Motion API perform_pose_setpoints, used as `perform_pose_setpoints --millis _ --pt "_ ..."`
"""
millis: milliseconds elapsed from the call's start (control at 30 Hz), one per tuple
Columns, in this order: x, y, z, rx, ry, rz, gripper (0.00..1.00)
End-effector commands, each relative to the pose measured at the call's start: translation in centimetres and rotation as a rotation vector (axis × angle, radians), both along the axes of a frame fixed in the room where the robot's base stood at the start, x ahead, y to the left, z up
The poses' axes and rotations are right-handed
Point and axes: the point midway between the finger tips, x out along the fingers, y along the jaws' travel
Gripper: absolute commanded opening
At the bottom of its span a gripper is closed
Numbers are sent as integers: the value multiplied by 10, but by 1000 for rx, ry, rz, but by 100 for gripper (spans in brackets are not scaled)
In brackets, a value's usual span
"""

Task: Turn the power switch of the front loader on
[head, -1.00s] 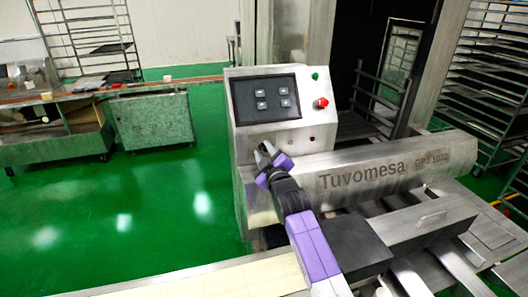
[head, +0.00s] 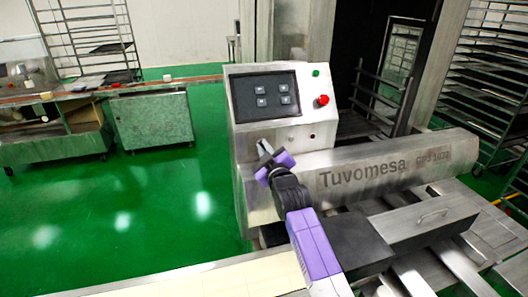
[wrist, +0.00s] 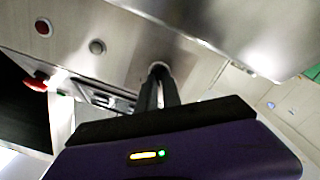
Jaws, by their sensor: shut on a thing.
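The front loader is the steel machine marked Tuvomesa (head: 360,176), with a slanted control panel (head: 245,130) at its left end. My gripper (head: 265,148) is at the panel's lower left, below the dark screen. In the wrist view my two fingers (wrist: 160,78) are close together at the panel and shut on a small round switch (wrist: 160,66), taken to be the power switch. The fingers hide most of it, so its turned position cannot be told. In the head view my gripper covers it.
A red mushroom button (head: 322,100) and a green button (head: 316,73) are at the panel's right. A grey round control (wrist: 97,47) and a small red one (wrist: 43,27) sit beside my fingers. Tray racks (head: 490,90) stand at the right. Green floor is clear at left.

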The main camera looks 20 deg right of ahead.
Motion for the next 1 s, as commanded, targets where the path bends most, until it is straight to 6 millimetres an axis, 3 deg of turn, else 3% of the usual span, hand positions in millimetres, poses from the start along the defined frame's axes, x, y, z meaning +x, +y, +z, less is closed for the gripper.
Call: perform_pose_setpoints --millis 1000 --pt "0 -5 -1 952 1 0 0"
